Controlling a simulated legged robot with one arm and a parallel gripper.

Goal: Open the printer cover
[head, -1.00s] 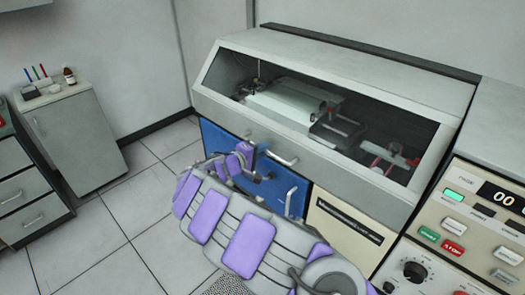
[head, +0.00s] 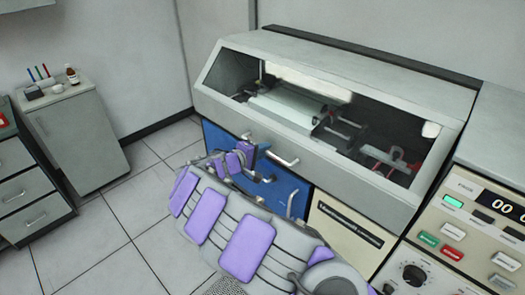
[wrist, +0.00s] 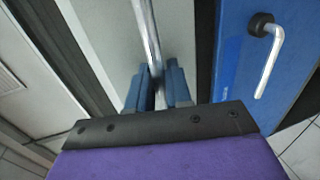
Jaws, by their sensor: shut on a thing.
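The printer cover (head: 370,62) is a grey sloped hood with a dark-framed window, and it looks closed in the head view. A metal bar handle (head: 282,161) sits on its grey front face. My gripper (head: 264,152) is at the left part of this handle. In the wrist view, the blue fingers of my gripper (wrist: 159,88) stand on both sides of the silver bar handle (wrist: 149,40) and are shut on it. The exact finger contact is partly hidden in the head view. Rollers and a carriage show through the window.
A blue door (head: 240,165) with its own bent handle (head: 291,201) is below the cover; the handle also shows in the wrist view (wrist: 268,60). A control panel (head: 455,230) stands at the right. A grey cabinet (head: 82,135) stands left, with open tiled floor between.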

